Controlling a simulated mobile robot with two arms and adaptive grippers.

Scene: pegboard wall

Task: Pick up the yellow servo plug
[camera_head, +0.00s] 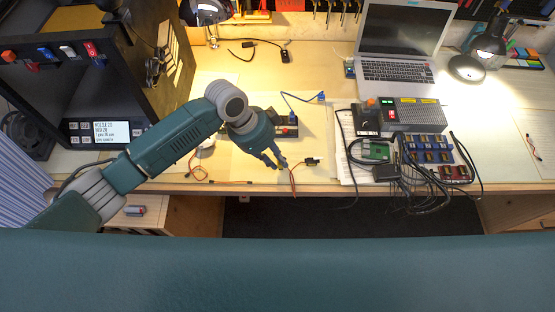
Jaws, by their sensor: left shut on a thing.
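My left gripper (276,163) is low over the front part of the bench, with its fingers pointing down toward the front edge. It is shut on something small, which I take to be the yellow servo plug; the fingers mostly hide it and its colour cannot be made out. A thin orange-red lead (293,180) runs right beside the fingertips. A small black connector piece (312,161) lies just right of them. Another orange lead (197,172) lies on the bench to the left, with a dark end (232,182) near the edge. My right gripper is not in view.
A dark box with a blue lead (288,131) stands just behind the gripper. To the right are a grey power unit (411,114), a green board (376,151) and tangled black cables (415,185). A laptop (400,75) stands behind. A black cabinet (60,70) is at left.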

